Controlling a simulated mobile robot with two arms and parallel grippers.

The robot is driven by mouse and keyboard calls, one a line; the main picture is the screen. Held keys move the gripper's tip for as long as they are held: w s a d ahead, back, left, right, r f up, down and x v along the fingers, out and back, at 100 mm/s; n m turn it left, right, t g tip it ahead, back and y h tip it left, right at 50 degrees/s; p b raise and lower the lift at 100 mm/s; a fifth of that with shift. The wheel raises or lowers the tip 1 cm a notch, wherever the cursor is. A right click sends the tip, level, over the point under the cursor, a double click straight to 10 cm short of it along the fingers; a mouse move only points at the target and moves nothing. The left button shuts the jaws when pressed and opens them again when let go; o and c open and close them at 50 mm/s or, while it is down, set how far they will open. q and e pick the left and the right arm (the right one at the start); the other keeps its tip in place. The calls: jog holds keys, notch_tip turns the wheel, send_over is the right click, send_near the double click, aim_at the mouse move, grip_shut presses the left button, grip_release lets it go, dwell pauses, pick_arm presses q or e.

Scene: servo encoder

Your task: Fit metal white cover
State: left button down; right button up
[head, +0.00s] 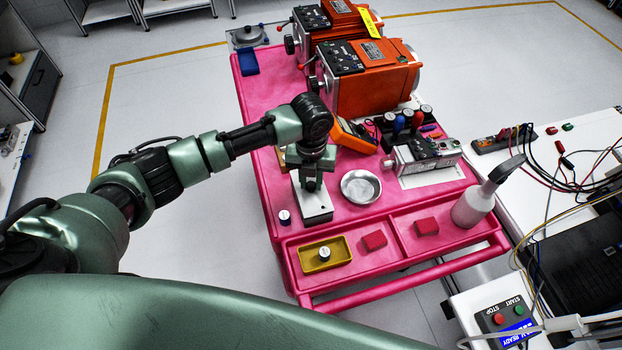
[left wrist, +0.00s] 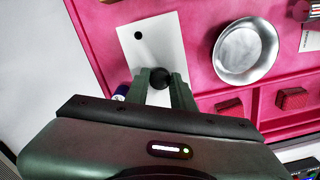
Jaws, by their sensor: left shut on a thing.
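A white flat-topped box (head: 318,207) with dark sides stands near the left edge of the pink cart. Its white top (left wrist: 158,42) shows in the left wrist view with a small black round spot near its far end. My left gripper (head: 312,184) points down over this box. In the left wrist view its fingers (left wrist: 160,84) are shut on a black round knob (left wrist: 160,77) over the white top. I cannot tell whether the white top is a separate cover. The fingers hide part of the box. My right gripper is not in view.
A small blue-and-white cylinder (head: 284,217) stands beside the box. A round metal dish (head: 361,187) is to its right. A yellow tray (head: 307,264) holds a small cylinder (head: 324,254). Red blocks (head: 374,240) and a spray bottle (head: 474,206) occupy the front compartments. Orange machines (head: 370,82) fill the back.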

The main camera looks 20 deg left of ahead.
pick_arm(q)
jog(key=shift+f, duration=0.4)
dwell(0.7)
jog(key=c, duration=1.1)
grip_release()
jog(key=shift+c, duration=0.5)
jog(key=shift+r, duration=0.1)
jog(key=shift+r+p, duration=2.75)
jog(key=shift+r, duration=0.9)
